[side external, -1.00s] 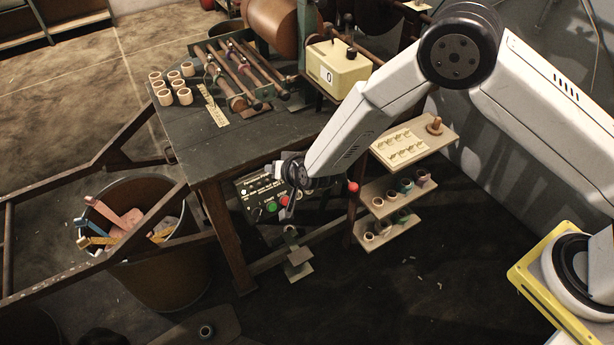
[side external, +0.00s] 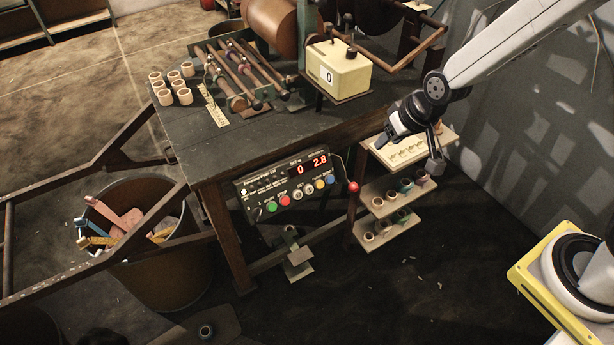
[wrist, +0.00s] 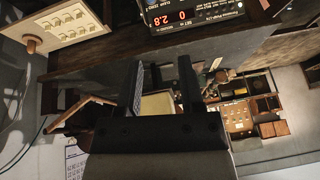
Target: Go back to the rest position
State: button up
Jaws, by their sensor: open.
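My gripper (side external: 386,137) is in front of the top of the shelf stand in the side view, right of the control panel. In the wrist view its two fingers (wrist: 163,64) stand apart with nothing between them. The control panel (side external: 290,187) hangs below the table's front edge, and its red display reads 0 and 2.8. It also shows upside down in the wrist view (wrist: 195,13).
The table (side external: 258,145) carries several tan rings (side external: 176,90), rollers and a cream counter box (side external: 338,70). The shelf stand (side external: 396,190) holds a cream board and several rolls. A bin (side external: 165,270) with tape scraps stands left.

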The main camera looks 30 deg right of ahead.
jog(key=s+d+r+g, duration=0.1)
jog(key=s+d, duration=0.1)
jog(key=s, duration=0.3)
jog(key=s+d+n+g, duration=0.1)
jog(key=s+d, duration=0.2)
jog(key=s, duration=0.2)
jog(key=shift+s+d+r+h, duration=0.2)
jog(key=shift+d+r+h, duration=0.05)
jog(key=shift+r+h, duration=0.15)
